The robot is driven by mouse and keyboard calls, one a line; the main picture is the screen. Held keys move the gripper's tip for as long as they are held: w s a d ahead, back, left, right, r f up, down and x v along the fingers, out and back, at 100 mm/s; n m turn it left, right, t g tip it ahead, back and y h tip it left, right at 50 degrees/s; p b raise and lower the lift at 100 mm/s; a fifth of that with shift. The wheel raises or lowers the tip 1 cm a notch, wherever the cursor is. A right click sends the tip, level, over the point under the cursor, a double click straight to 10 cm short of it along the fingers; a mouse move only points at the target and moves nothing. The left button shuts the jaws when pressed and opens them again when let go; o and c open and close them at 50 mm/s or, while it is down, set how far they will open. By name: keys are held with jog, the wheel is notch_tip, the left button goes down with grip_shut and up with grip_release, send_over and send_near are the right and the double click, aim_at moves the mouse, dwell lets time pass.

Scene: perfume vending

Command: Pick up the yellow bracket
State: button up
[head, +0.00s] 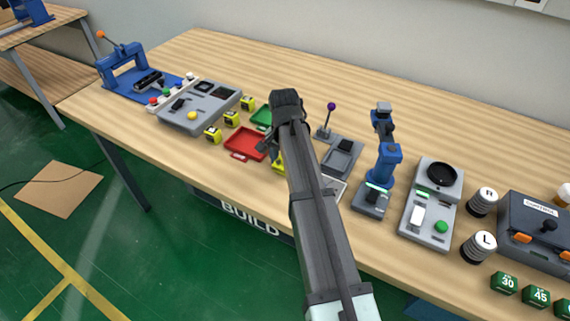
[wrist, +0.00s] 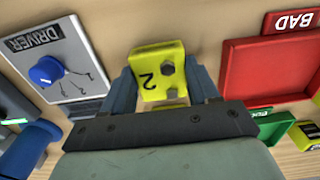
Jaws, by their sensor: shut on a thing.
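A yellow bracket (wrist: 152,62) marked "2", with dark bolt heads on its face, sits between the two blue-grey fingers of my gripper (wrist: 163,88) in the wrist view. The gripper is shut on it. In the head view only part of this bracket (head: 278,166) shows beside my arm, right of the red tray; my arm hides the rest. I cannot tell whether it touches the table. Several other yellow brackets stand in a row to the left, among them a near one (head: 213,134) and a far one (head: 248,103).
The red tray (head: 233,148) lies left of my gripper, with a green tray (head: 260,116) behind it. The driver station (wrist: 57,62) and a blue upright device (head: 385,155) stand on the other side.

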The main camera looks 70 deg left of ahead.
jog(key=c, duration=0.3)
jog(key=shift+c, duration=0.2)
notch_tip(320, 180, up, 9)
jog(key=shift+f, duration=0.1)
jog(key=w+d, duration=0.2)
jog(key=w, duration=1.4)
jog(key=shift+d, duration=0.3)
